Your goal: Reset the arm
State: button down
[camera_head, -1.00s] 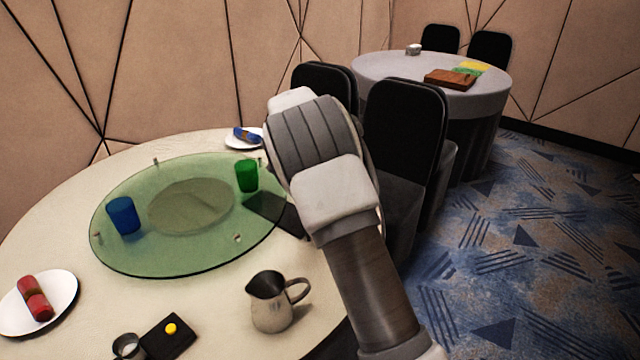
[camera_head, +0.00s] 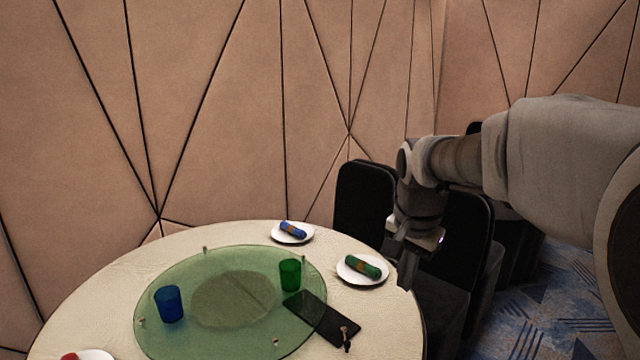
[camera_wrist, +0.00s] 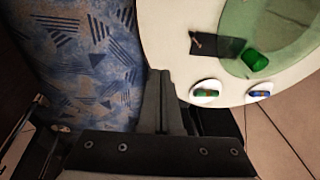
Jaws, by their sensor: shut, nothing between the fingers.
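My arm reaches in from the right in the head view, bent downward at the wrist. My gripper (camera_head: 406,268) points down just beyond the right edge of the round table (camera_head: 395,318), beside the plate with the green rolled napkin (camera_head: 363,267). Its fingers are shut with nothing between them. In the wrist view my gripper (camera_wrist: 160,78) shows over the gap between the carpet and the table edge, apart from the tableware.
A green glass turntable (camera_head: 160,335) bears a blue cup (camera_head: 169,304) and a green cup (camera_head: 290,275). Black chairs (camera_head: 362,205) stand behind and beside my gripper. Patterned carpet (camera_head: 570,320) is open at lower right.

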jog(key=s+r+n+t+p, duration=0.1)
jog(key=s+n, duration=0.3)
jog(key=s, duration=0.6)
jog(key=s+r+n+t+p, duration=0.1)
jog(key=s+r+n+p, duration=0.2)
jog(key=s, duration=0.7)
jog(key=shift+s+a+r+n+t+p, duration=0.3)
jog(key=shift+s+r+n+t+p, duration=0.15)
jog(key=shift+n, duration=0.35)
